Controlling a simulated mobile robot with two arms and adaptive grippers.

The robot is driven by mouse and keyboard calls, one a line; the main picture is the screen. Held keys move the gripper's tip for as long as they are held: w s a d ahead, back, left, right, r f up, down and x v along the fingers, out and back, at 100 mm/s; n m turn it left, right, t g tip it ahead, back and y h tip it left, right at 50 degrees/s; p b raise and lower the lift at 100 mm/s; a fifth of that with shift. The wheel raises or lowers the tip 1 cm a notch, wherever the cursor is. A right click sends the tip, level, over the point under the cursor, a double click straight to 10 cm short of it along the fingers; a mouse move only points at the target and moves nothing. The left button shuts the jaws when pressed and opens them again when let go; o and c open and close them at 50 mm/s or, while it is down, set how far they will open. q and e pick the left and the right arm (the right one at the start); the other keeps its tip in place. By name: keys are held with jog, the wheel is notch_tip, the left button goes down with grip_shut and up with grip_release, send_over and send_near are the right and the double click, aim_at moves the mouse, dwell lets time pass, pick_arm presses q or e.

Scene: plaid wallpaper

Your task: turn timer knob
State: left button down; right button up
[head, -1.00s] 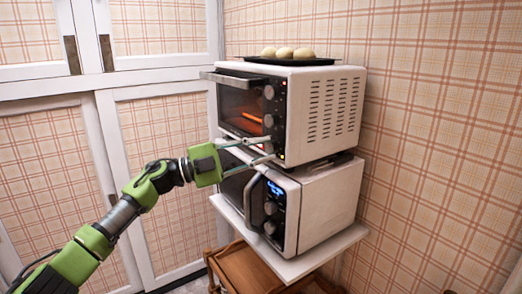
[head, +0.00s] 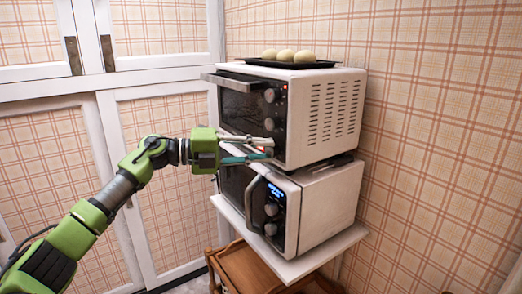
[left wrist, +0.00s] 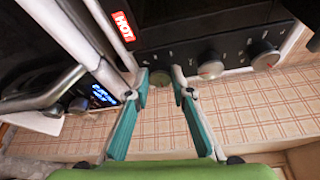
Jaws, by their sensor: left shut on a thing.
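The upper toaster oven (head: 325,115) has a column of knobs on its dark front panel. Its lowest knob (left wrist: 160,79) shows in the left wrist view between my fingertips; in the head view the fingers largely cover it. My left gripper (head: 267,149) comes in from the left, and its teal-padded fingers are shut on that knob. The other two knobs, the top one (head: 269,95) and the middle one (head: 268,124), are clear of the gripper. The oven window is dark. The knob's markings are too small to read. My right gripper is not in view.
A microwave-like oven (head: 327,205) with a lit blue display stands just below, its curved handle (head: 252,198) near my gripper. A dark tray (head: 300,64) with several pale buns (head: 286,55) is on top. White cabinet doors stand at left; a wooden cart (head: 245,270) is below.

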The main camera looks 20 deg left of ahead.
pick_arm(q)
jog(key=shift+f, duration=0.1)
dwell(0.3)
jog(key=c, duration=1.8)
grip_release()
jog(key=v, duration=1.2)
